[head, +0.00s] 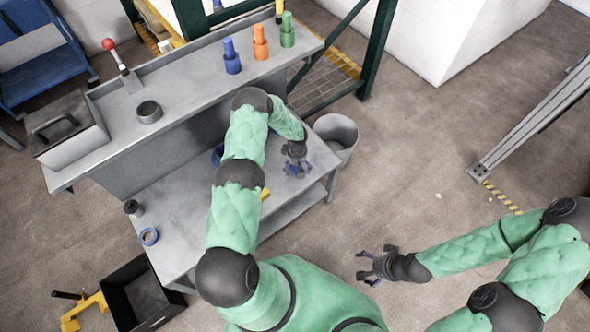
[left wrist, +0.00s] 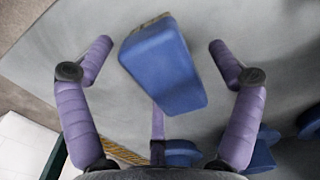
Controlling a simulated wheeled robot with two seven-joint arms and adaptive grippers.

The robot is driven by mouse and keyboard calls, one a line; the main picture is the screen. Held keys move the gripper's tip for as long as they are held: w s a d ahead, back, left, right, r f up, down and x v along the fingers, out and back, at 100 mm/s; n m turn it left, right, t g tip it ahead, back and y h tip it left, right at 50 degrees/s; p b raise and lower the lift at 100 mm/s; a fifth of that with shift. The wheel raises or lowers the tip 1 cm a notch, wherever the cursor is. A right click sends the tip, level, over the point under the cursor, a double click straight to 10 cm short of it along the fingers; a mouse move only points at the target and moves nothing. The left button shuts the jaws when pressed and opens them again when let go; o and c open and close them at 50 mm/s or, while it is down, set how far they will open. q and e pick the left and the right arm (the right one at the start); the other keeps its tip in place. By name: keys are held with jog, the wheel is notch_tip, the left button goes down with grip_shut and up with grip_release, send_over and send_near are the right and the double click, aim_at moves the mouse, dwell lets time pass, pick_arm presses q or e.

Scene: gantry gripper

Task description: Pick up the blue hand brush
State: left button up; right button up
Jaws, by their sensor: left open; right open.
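A blue block-shaped thing with a tan strip along one edge (left wrist: 165,68), apparently the blue hand brush, sits between my left gripper's fingers in the left wrist view. Grey shows between it and both purple fingers, so they do not grip it. My left gripper (left wrist: 160,58) is open; in the head view it (head: 297,166) is over the right end of the lower bench. I cannot make out the brush there; the gripper and arm may hide it. My right gripper (head: 374,265) is open and empty, over the floor right of the bench.
A grey bin (head: 337,133) stands by the bench's right end. Other blue shapes (left wrist: 262,150) show at lower right.

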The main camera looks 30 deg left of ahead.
pick_arm(q)
jog(key=c, duration=1.4)
jog(key=shift+w+r, duration=0.1)
jog(key=shift+r, duration=0.45)
notch_tip(320, 180, up, 2)
jog(key=shift+r+p, duration=0.25)
jog(key=shift+p, duration=0.4)
jog(key=s+d+r+p, duration=0.2)
jog(key=s+d+r, duration=0.7)
jog(key=d+r, duration=0.15)
jog(key=d+r+m, duration=0.1)
jog(key=r+m, duration=0.3)
jog(key=r, duration=0.2)
jog(key=d+r+m, duration=0.1)
jog(key=r+m, duration=0.4)
jog(key=r, duration=0.2)
jog(key=d+r+m, duration=0.1)
jog(key=r+m, duration=0.3)
jog(key=r, duration=0.3)
jog(key=shift+w+d+m, duration=0.15)
jog(key=shift+d+m, duration=0.15)
jog(key=shift+d, duration=0.05)
